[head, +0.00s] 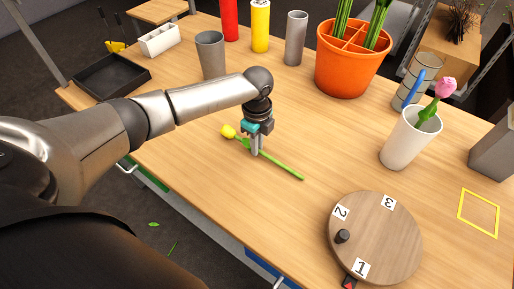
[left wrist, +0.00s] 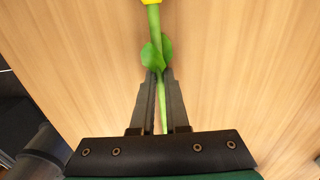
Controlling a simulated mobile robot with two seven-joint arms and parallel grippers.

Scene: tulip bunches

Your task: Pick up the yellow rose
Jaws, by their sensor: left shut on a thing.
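The yellow rose (head: 228,132) lies on the wooden table in the head view, its green stem (head: 285,169) running toward the lower right. My left gripper (head: 255,151) points down over the stem and is shut on it, just below the leaves. In the left wrist view the green stem (left wrist: 162,108) passes between the two dark fingers (left wrist: 161,78); the yellow bloom (left wrist: 151,2) shows only at the top edge. The flower appears to be at table level. My right gripper is not in view.
A white vase (head: 398,146) with a pink rose (head: 445,87) stands right of the gripper. A numbered wooden turntable (head: 402,235) lies at the lower right. Behind are a grey cup (head: 211,56), an orange pot (head: 343,75) and several cylinders. A black tray (head: 111,79) is at left.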

